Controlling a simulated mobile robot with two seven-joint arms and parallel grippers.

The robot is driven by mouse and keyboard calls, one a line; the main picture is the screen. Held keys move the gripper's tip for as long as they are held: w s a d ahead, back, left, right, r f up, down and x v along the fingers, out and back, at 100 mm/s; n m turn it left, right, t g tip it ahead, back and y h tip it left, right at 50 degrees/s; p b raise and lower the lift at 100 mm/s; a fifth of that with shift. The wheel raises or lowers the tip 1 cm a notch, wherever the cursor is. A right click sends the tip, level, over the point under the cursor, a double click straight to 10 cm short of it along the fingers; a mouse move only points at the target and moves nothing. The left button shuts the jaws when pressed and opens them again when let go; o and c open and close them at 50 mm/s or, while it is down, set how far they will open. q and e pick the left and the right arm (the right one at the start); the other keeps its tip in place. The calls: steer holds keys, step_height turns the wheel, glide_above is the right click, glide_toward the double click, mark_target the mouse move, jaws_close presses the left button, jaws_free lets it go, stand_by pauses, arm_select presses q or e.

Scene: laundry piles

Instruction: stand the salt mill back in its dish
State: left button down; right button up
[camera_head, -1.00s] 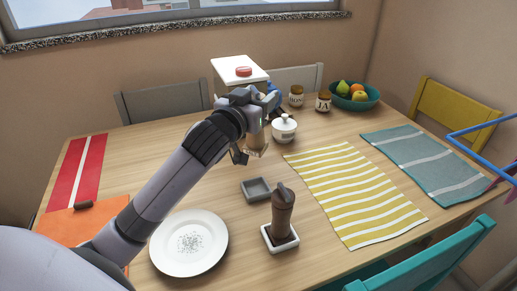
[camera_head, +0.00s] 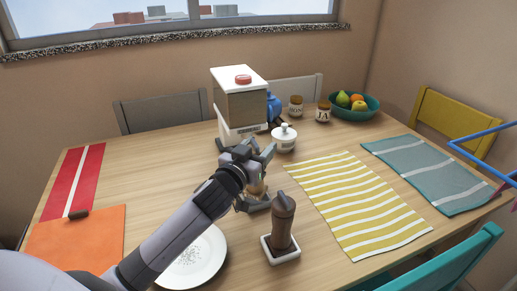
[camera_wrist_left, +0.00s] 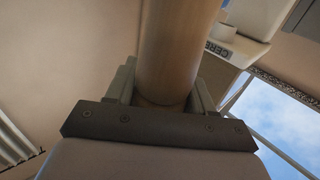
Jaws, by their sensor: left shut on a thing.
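The salt mill, a light wooden cylinder (camera_wrist_left: 175,60), is between the fingers of my left gripper (camera_head: 252,165), which is shut on it. In the head view only a little of the mill (camera_head: 257,187) shows below the fingers, close above the small grey square dish (camera_head: 260,205). The gripper hides most of that dish, and I cannot tell whether the mill touches it. A dark brown mill (camera_head: 282,222) stands upright in a white square dish (camera_head: 283,258) just in front and to the right. My right gripper is not in view.
A white plate with grey specks (camera_head: 195,262) lies left of the dishes, partly under my left arm. A yellow striped cloth (camera_head: 360,205) lies to the right. The table's left middle is clear.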

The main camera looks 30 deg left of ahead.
arm_select(q)
steer(key=shift+f+b, duration=0.35)
steer(key=shift+f, duration=0.15)
steer(key=shift+c, duration=2.1)
jaws_free()
steer(key=shift+r+p, duration=0.4)
steer(key=shift+r, duration=0.15)
steer(key=s, duration=1.2)
